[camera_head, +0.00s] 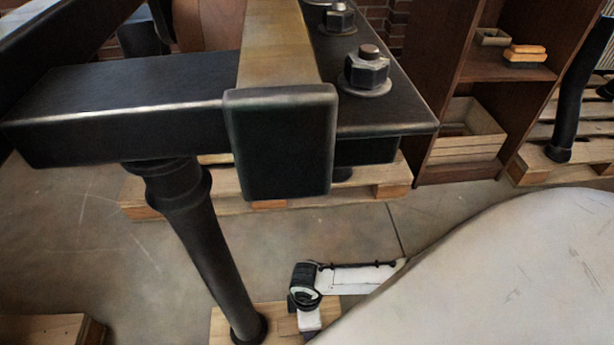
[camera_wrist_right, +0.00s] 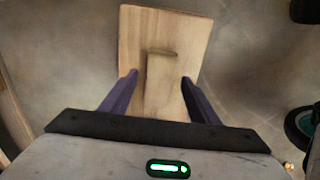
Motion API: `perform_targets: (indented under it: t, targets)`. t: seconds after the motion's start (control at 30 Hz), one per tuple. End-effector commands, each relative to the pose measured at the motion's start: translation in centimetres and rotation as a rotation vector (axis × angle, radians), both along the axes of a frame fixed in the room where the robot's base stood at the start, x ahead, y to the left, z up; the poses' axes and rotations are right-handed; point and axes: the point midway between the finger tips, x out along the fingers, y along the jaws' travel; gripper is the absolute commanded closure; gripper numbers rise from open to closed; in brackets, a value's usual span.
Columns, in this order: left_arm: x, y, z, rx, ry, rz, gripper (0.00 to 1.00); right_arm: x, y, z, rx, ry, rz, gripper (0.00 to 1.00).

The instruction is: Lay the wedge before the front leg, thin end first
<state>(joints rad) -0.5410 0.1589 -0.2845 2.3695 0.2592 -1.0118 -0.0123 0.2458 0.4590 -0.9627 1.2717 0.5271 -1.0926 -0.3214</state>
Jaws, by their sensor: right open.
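The press's front leg (camera_head: 208,250) is a black round post under a dark frame, its foot on a pale wooden board (camera_head: 222,325). In the right wrist view, a flat, pale wooden piece (camera_wrist_right: 140,40) with a raised small block (camera_wrist_right: 160,68) lies below the hand. It appears to be the wedge; I cannot tell which end is thin. My right gripper (camera_wrist_right: 158,85) is open, its purple fingers apart on either side of the wood. Contact is unclear. The head view shows part of my right arm near the leg, but not the fingers. My left gripper is not in view.
The press's heavy beam end (camera_head: 280,143) and bolted plate overhang the leg. A pallet (camera_head: 370,190) stands behind, and a brown shelf (camera_head: 470,110) holds trays at the back right. Another wooden piece (camera_head: 45,330) lies front left. Bare floor (camera_head: 100,240) shows left of the leg.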

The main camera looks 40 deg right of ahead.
Motion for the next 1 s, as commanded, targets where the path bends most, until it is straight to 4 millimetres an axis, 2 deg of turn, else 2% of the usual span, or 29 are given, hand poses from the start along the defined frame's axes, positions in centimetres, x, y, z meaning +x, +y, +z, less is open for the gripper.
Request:
perform_targets:
  t: [0.03,0.1,0.23,0.4,0.6,0.9,1.0]
  targets:
    - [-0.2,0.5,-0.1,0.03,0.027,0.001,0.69,0.0,-0.1,1.9,-0.001,-0.001,0.0,0.44]
    - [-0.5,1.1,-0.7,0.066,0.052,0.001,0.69,0.0,-0.1,3.6,0.0,-0.001,-0.001,0.44]
    - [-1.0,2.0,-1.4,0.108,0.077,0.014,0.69,0.0,-0.1,6.3,0.0,-0.001,0.0,0.44]
    - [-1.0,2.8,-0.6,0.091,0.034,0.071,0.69,0.0,-0.1,8.8,-0.001,-0.001,0.0,0.44]
    - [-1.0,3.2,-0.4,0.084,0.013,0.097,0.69,0.1,-0.1,9.8,-0.001,-0.001,-0.001,0.44]
    - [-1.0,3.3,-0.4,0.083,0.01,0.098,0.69,0.0,-0.1,9.7,-0.001,-0.001,-0.002,0.44]
    - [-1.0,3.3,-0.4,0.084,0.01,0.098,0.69,-0.6,-0.3,9.8,0.01,-0.009,-0.016,0.44]
